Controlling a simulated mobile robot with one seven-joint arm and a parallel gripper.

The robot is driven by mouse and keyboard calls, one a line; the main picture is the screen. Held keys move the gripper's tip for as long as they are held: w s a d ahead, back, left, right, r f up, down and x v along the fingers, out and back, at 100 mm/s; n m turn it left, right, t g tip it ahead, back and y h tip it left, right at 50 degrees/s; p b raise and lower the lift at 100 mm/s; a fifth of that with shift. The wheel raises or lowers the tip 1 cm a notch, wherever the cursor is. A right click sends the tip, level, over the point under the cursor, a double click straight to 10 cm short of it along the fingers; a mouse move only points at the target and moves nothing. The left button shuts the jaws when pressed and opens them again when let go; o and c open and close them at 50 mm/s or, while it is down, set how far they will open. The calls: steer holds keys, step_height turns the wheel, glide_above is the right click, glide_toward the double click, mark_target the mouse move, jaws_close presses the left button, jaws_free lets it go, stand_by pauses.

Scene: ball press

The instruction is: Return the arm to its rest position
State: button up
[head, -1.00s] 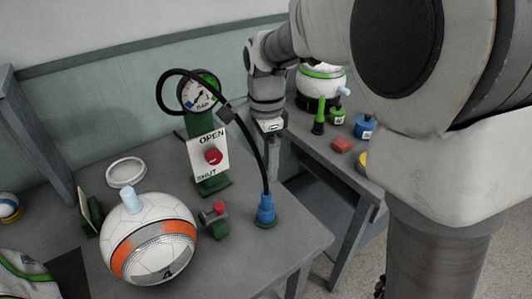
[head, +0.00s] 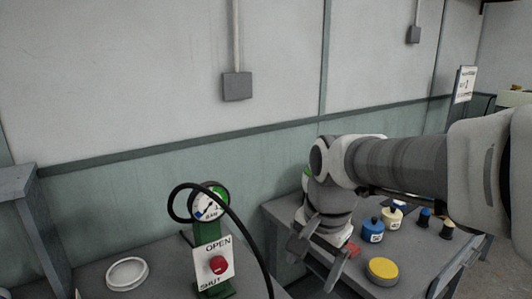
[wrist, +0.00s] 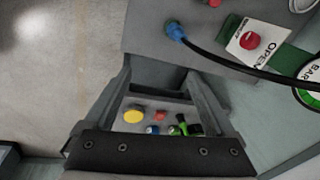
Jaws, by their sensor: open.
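My gripper (head: 315,262) is in the head view, right of the gauge stand, pointing down with its two fingers apart. My arm (head: 395,165) reaches in from the right side, bent at the grey wrist joint. In the wrist view my gripper (wrist: 160,82) is open, with nothing held between the fingers. The right-hand bench with its small objects shows below and between them. How high the fingers are above the bench cannot be told.
The gauge stand (head: 212,245), with a black hose and an OPEN/SHUT plate, is left of my gripper. A white ring (head: 127,274) lies on the left bench. Blue (head: 373,230) and cream (head: 392,219) bottles and a yellow disc (head: 382,270) are on the right bench.

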steer(key=s+d+r+n+t+p, duration=0.1)
steer(key=s+d+r+n, duration=0.1)
steer(key=s+d+n, duration=0.1)
steer(key=s+d+r+n+t+p, duration=0.2)
steer(key=s+n, duration=0.3)
steer(key=s, duration=0.3)
steer(key=shift+s+d+r+n+h, duration=0.3)
steer(key=shift+d+h, duration=0.1)
steer(key=shift+d, duration=0.1)
